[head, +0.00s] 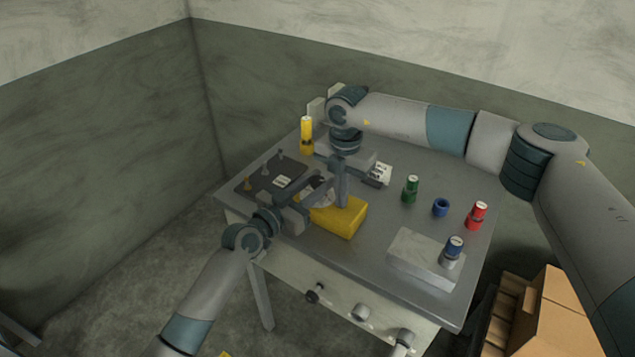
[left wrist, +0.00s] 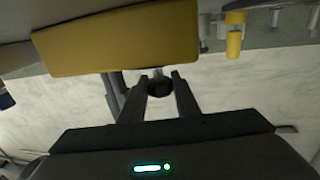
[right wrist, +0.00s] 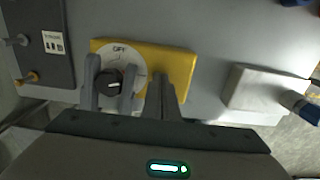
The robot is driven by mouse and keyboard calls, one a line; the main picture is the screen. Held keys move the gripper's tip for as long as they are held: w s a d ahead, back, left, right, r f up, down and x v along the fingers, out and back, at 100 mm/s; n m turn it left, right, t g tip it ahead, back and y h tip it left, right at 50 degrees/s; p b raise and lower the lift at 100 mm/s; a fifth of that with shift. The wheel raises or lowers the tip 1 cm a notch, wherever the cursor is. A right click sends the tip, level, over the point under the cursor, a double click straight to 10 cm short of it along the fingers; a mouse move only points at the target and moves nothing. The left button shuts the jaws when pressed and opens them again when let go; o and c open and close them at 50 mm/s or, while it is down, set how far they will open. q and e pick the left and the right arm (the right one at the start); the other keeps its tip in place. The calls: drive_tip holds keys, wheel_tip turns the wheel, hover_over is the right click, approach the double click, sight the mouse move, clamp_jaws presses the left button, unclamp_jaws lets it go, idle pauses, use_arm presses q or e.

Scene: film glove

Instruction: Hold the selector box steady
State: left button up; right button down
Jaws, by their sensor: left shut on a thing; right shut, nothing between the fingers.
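The yellow selector box (head: 345,222) lies on the grey table; it also shows in the left wrist view (left wrist: 120,42) and right wrist view (right wrist: 180,72). A pale dial disc (right wrist: 122,52) marked OFF and a black knob (right wrist: 111,84) are on its top. My left gripper (head: 318,187) reaches from the front edge, its fingers on either side of the knob (left wrist: 160,88), shut on it. My right gripper (head: 342,203) points down, shut and empty, beside the knob with its tips (right wrist: 163,80) at the box top. I cannot tell whether they touch it.
A dark plate (right wrist: 35,60) with small levers lies left of the box. A yellow cylinder (head: 307,137) stands behind. Green (head: 410,189) and red (head: 476,215) cylinders, a blue ring (head: 440,207) and a pale block (head: 420,255) are at right.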

use_arm(q)
drive_tip(key=shift+s+d+f+n+t+y, duration=0.1)
drive_tip(key=shift+d+n+t+y, duration=0.05)
drive_tip(key=shift+n+t+y, duration=0.55)
drive_tip(key=shift+d+n+t+y, duration=0.1)
drive_tip(key=shift+n+t+y, duration=0.3)
drive_tip(key=shift+n+y, duration=0.45)
drive_tip(key=shift+y, duration=0.55)
drive_tip(key=shift+a+n+t+y, duration=0.15)
drive_tip(key=shift+n+t+y, duration=0.3)
drive_tip(key=shift+y, duration=0.15)
drive_tip(key=o, duration=0.8)
drive_tip(key=shift+a, duration=0.1)
drive_tip(key=v, duration=1.2)
drive_tip(key=shift+s, duration=0.1)
drive_tip(key=shift+o, duration=0.4)
